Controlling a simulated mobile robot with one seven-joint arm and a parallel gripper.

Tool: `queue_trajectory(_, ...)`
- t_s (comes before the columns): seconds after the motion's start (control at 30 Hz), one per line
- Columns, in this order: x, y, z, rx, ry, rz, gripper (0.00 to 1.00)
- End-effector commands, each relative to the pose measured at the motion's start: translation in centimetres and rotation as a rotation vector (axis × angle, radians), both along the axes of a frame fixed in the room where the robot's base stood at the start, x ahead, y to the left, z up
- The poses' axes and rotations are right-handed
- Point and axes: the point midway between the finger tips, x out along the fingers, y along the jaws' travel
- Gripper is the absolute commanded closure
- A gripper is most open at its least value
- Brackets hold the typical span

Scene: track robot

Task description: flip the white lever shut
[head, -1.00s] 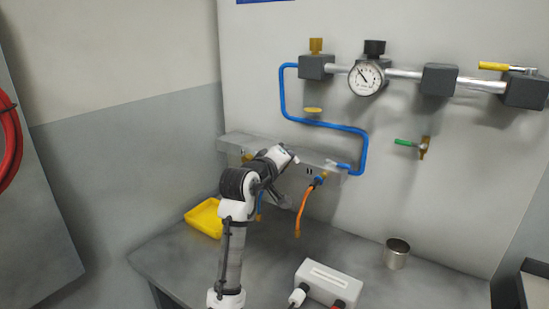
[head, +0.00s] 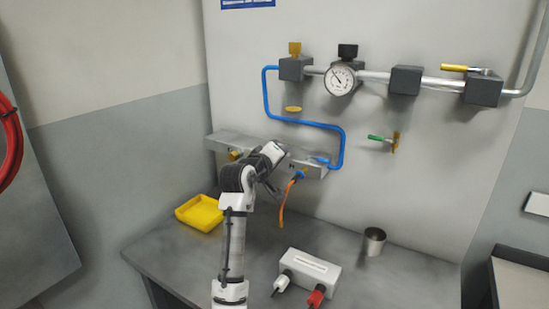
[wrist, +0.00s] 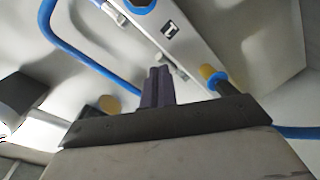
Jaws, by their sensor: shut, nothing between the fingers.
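I cannot make out a white lever for certain in either view. The grey manifold bar (head: 225,140) runs along the wall behind my arm, and my arm hides its middle. In the wrist view the manifold (wrist: 190,35) crosses the upper middle, with small pale grey pieces (wrist: 170,67) on its lower edge that may be levers. My gripper (wrist: 158,80) is shut and empty, with its dark fingertips just below that edge in the picture; I cannot tell whether they touch it. In the head view my gripper is mostly hidden behind my wrist.
An orange hose (head: 286,200) hangs from the manifold, right of my wrist. A blue pipe (head: 300,120) rises above it. On the bench stand a yellow tray (head: 200,213), a white box (head: 310,268) with plugs, and a metal cup (head: 374,242). A green-handled valve (head: 380,138) is on the wall.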

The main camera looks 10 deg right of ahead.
Motion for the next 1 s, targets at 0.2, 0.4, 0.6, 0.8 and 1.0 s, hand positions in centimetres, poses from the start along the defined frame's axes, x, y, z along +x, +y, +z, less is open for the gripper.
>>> queue_trajectory(0.2, -2.3, 1.8, 0.0, -0.002, -0.003, 0.001, 1.0)
queue_trajectory(0.4, -5.9, 4.7, 0.7, -0.002, -0.004, 0.003, 1.0)
queue_trajectory(0.6, -9.0, 7.0, 1.3, 0.0, -0.002, 0.002, 1.0)
queue_trajectory(0.8, -10.5, 8.2, 1.7, 0.0, -0.001, 0.002, 1.0)
queue_trajectory(1.0, -10.7, 8.3, 1.9, 0.0, 0.0, 0.001, 1.0)
